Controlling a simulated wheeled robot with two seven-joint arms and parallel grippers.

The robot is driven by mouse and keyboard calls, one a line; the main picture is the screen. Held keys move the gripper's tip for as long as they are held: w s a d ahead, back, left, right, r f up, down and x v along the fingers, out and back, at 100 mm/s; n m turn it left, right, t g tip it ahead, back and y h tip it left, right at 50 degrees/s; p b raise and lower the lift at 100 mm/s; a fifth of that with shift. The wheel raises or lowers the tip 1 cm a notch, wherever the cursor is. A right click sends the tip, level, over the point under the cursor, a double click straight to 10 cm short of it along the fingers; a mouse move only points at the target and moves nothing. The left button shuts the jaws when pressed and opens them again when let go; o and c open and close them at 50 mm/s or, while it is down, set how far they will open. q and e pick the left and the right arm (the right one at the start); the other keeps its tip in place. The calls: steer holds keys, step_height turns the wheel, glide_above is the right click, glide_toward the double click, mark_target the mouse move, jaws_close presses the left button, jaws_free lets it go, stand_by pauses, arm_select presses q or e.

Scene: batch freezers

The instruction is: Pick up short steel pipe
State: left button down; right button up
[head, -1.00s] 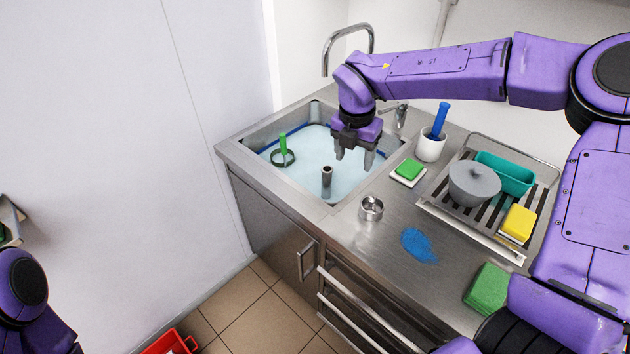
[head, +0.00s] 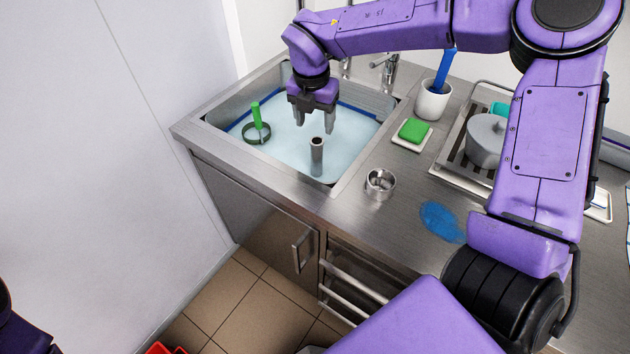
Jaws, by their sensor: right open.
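The short steel pipe (head: 317,158) stands upright in the sink (head: 205,127), near its front right part, with its open end up. My right gripper (head: 315,128) points down over the sink, just above and behind the pipe in the picture. Its two fingers are apart with nothing between them. I cannot tell exactly how high the fingertips are above the pipe's top. The lower end of the pipe is in or at the pale water. My left gripper is not in view; only a bit of my left arm shows at the lower left.
A green-handled ring tool (head: 257,128) is in the sink's left part. A steel cup (head: 380,184), a green sponge (head: 413,130), a white cup (head: 433,101) with a blue handle and a drying rack (head: 452,160) stand right of the sink. A faucet (head: 388,72) is behind.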

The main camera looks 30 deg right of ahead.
mark_target(317, 151)
steer(key=f, duration=0.3)
steer(key=f+p, duration=0.1)
steer(key=f, duration=0.3)
steer(key=d+f+p, duration=0.1)
steer(key=f, duration=0.3)
steer(key=shift+w, duration=0.2)
steer(key=c, duration=0.9)
